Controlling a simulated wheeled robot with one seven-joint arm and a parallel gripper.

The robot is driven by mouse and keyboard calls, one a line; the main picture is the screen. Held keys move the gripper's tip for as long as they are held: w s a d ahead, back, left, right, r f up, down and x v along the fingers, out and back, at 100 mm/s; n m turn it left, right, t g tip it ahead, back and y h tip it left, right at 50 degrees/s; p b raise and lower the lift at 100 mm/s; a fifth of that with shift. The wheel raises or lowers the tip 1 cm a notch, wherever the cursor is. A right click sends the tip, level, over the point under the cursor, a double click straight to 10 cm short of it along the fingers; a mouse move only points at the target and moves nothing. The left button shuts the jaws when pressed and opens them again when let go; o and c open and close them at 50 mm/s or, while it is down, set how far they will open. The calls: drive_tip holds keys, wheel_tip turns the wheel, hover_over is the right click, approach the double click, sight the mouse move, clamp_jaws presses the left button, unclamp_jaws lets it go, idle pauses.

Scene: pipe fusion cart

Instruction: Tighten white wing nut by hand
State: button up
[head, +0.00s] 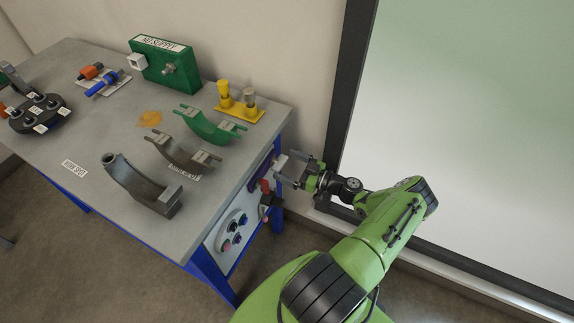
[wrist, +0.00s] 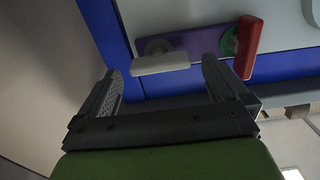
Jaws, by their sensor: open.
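The white wing nut (wrist: 160,63) shows in the wrist view as a pale flat bar in front of a round grey-green base on a purple plate (wrist: 192,42). My gripper (wrist: 161,75) is open, with one finger on each side of the wing nut in the picture. The fingers look apart from it, and I cannot tell how far in front of it they are.
A red handle (wrist: 249,46) stands just right of my right finger in the wrist view. In the head view, a panel with knobs (head: 232,232) is nearby, and curved cradles stand on the grey cart top (head: 95,140).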

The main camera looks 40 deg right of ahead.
drive_tip(key=shift+w+a, duration=0.15)
drive_tip(key=shift+w, duration=0.3)
drive_tip(key=c, duration=1.1)
drive_tip(key=shift+o, duration=0.2)
